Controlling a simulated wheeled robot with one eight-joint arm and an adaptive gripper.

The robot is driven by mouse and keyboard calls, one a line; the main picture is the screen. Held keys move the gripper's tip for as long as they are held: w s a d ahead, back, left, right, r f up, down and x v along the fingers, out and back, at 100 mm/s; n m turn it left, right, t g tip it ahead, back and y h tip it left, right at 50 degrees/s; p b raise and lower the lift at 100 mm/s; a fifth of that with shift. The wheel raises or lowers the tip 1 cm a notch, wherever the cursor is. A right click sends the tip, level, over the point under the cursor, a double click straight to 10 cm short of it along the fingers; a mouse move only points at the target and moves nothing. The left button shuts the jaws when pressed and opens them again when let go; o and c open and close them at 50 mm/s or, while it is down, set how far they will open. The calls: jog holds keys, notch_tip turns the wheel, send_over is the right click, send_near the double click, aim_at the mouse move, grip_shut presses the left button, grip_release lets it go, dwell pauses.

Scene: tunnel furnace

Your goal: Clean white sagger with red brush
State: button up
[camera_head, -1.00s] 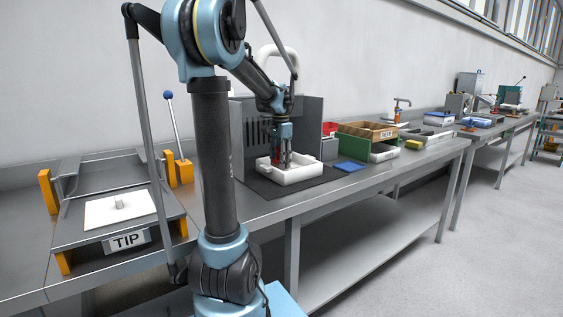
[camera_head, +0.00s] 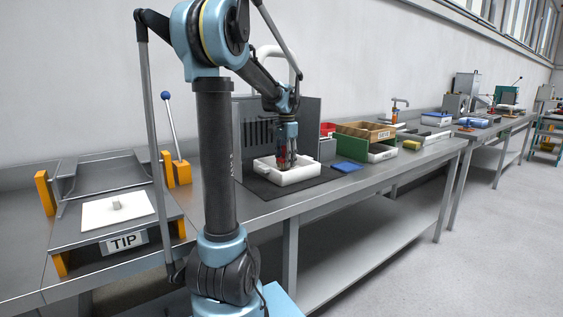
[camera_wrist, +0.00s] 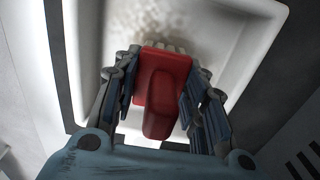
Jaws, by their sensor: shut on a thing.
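The white sagger (camera_head: 300,174) is an open, shallow square tray on a dark mat on the bench, in front of a grey slotted panel. In the wrist view its rim (camera_wrist: 262,45) surrounds a floor with pale speckled residue (camera_wrist: 190,15) near the top. My gripper (camera_head: 286,160) points down into the sagger. In the wrist view my gripper (camera_wrist: 163,95) is shut on the red brush (camera_wrist: 160,85), with one finger on each side of its handle. Pale bristles show at the brush's far edge, over the sagger floor. I cannot tell whether they touch it.
A TIP station (camera_head: 118,212) with a white plate and orange posts stands at the left. Right of the sagger are a blue pad (camera_head: 346,166), a green bin (camera_head: 351,146), a wooden box (camera_head: 366,131) and a yellow sponge-like block (camera_head: 411,145).

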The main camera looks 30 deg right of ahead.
jog(key=shift+d, duration=0.85)
jog(key=shift+a, duration=1.35)
jog(key=shift+w+d, duration=0.2)
jog(key=shift+d, duration=2.8)
jog(key=shift+s+a+r, duration=0.1)
jog(key=shift+s+a, duration=0.05)
jog(key=shift+a, duration=1.15)
jog(key=shift+s+d, duration=0.75)
jog(key=shift+s, duration=0.35)
jog(key=shift+s+d, duration=0.7)
jog(key=shift+s, duration=0.35)
jog(key=shift+s+a, duration=0.1)
jog(key=shift+a, duration=1.2)
jog(key=shift+d, duration=1.3)
jog(key=shift+a, duration=1.3)
jog(key=shift+d, duration=1.3)
jog(key=shift+a, duration=0.15)
